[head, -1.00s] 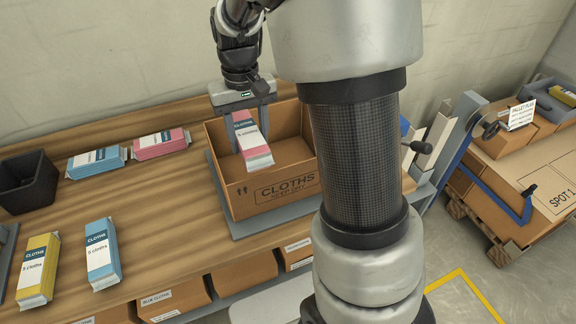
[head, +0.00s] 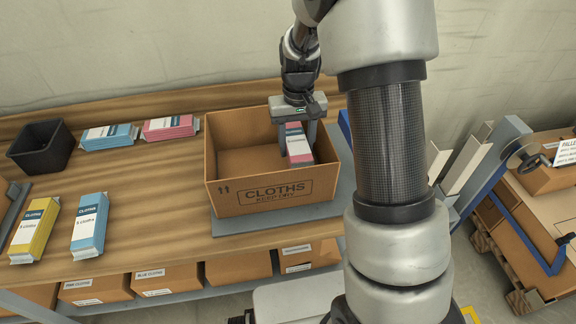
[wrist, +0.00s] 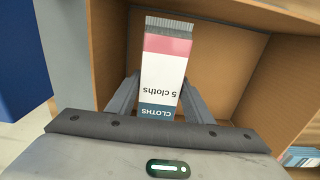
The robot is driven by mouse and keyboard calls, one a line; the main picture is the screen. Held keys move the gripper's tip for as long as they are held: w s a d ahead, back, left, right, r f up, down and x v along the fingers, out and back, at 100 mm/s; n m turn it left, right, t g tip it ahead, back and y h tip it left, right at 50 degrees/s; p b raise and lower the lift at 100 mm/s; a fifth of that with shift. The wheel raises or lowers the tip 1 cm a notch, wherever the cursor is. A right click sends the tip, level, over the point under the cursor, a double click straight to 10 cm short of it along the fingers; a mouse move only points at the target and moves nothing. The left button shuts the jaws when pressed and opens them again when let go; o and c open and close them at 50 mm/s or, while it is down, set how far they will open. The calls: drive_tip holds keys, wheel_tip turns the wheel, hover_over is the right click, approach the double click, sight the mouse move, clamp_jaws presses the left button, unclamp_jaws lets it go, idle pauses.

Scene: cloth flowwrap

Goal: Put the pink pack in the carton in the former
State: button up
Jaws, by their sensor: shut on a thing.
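The carton (head: 262,203), brown and open-topped, marked CLOTHS KEEP DRY, sits in a grey former (head: 278,222) on the bench. My gripper (head: 297,137) is shut on a pink pack (head: 299,146) with a white and dark blue label. The pack hangs tilted inside the right part of the carton's opening; I cannot tell whether it touches the floor. In the wrist view the pink pack (wrist: 164,75) lies between the fingers, with the carton's inner walls (wrist: 215,55) around it.
On the bench are another pink pack (head: 170,128), blue packs (head: 108,137) (head: 90,226), a yellow pack (head: 34,231) and a black bin (head: 41,146). Labelled boxes (head: 165,280) stand below. The carton's left half looks empty. A pallet (head: 500,258) stands at the right.

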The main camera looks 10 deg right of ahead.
drive_tip(key=shift+f+b, duration=0.35)
drive_tip(key=shift+f, duration=2.95)
drive_tip(key=shift+f, duration=0.1)
drive_tip(key=shift+f, duration=0.15)
drive_tip(key=o, duration=1)
drive_tip(key=shift+o, duration=0.2)
drive_tip(key=shift+r, duration=0.2)
